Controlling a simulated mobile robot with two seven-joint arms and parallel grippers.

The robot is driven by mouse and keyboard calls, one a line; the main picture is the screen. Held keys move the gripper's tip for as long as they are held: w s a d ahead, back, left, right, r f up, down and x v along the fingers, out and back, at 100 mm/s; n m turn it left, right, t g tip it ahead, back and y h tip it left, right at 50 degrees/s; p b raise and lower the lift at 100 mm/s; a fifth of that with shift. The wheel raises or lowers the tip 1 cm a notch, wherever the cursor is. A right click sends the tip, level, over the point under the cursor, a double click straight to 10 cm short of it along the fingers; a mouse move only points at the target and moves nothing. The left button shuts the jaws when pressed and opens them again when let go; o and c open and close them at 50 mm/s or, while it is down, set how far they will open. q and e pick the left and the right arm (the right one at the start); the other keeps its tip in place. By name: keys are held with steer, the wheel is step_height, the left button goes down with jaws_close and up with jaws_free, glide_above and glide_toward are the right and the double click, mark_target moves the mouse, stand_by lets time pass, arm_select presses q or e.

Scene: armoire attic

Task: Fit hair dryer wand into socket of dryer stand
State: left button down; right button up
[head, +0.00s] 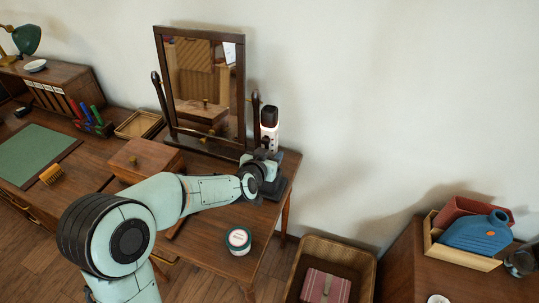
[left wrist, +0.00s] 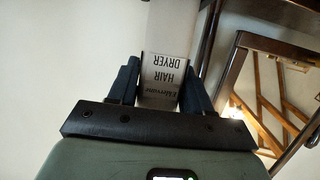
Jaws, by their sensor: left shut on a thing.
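The hair dryer wand (head: 269,128) stands about upright at the dresser's right back corner, white with a black top and a red band. My left gripper (head: 264,155) is shut on it below the white part. In the left wrist view the gripper's fingers (left wrist: 158,85) clasp both sides of the wand's pale label (left wrist: 165,74), which reads HAIR DRYER. A dark block (head: 281,187), perhaps the dryer stand, shows just beneath the gripper. The gripper hides the wand's lower end and any socket, so I cannot tell whether they touch. My right gripper is out of view.
A framed mirror (head: 203,85) stands close left of the wand. A wooden box (head: 146,160) and a round teal-labelled tin (head: 238,240) are on the dresser. An open wooden bin (head: 318,246) stands to the right on the floor. The wall is close behind.

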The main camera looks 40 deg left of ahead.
arm_select(q)
steer(key=shift+f, duration=0.15)
stand_by(0.5)
steer(key=shift+f+b, duration=0.7)
steer(key=shift+b, duration=0.1)
steer(key=shift+f, duration=0.15)
steer(key=shift+f+b, duration=0.8)
steer(key=shift+f+b, duration=0.65)
steer(key=shift+f, duration=0.1)
steer(key=shift+w+f, duration=0.1)
steer(key=shift+f, duration=0.1)
stand_by(0.5)
